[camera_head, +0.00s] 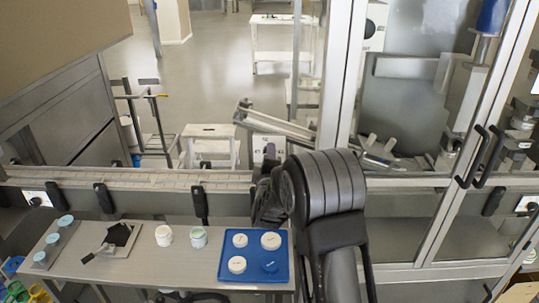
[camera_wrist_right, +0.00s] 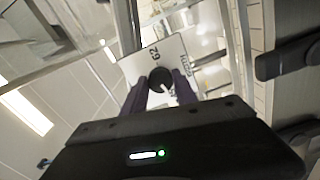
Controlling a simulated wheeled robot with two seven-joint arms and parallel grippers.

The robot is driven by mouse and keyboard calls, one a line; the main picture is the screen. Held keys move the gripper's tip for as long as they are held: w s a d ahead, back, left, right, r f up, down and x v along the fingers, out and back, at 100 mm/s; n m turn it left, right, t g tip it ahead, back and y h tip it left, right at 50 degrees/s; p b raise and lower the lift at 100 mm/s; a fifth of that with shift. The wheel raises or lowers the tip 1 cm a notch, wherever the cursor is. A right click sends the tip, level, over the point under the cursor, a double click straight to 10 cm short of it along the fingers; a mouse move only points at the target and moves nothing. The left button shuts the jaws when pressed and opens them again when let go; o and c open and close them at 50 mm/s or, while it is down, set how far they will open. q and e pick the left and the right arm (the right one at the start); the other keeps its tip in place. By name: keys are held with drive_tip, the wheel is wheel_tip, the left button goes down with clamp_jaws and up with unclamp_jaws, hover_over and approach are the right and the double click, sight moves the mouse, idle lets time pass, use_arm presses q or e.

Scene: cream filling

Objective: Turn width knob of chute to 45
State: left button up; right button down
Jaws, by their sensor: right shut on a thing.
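The width knob (camera_wrist_right: 160,79) is a round black dial with a white pointer mark, in the middle of the right wrist view. My right gripper (camera_wrist_right: 161,90) is shut on the knob, one dark finger on each side. In the head view the white plate (camera_head: 268,141) shows behind my right gripper (camera_head: 268,160), and the knob is mostly hidden by the gripper. My left gripper is in neither view.
A conveyor rail (camera_head: 130,180) runs across the head view below the plate. A bench (camera_head: 150,265) in front holds a blue tray (camera_head: 226,274) with round lids, and two white jars stand beside it. A metal-framed glass door (camera_head: 440,215) stands to the right of my right arm.

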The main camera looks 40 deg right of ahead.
idle(0.3)
drive_tip(key=c, duration=1)
unclamp_jaws()
drive_tip(key=shift+o, duration=0.2)
drive_tip(key=b+v, duration=0.1)
drive_tip(key=v, duration=0.6)
drive_tip(key=shift+s+a, duration=0.25)
drive_tip(key=shift+s, duration=0.05)
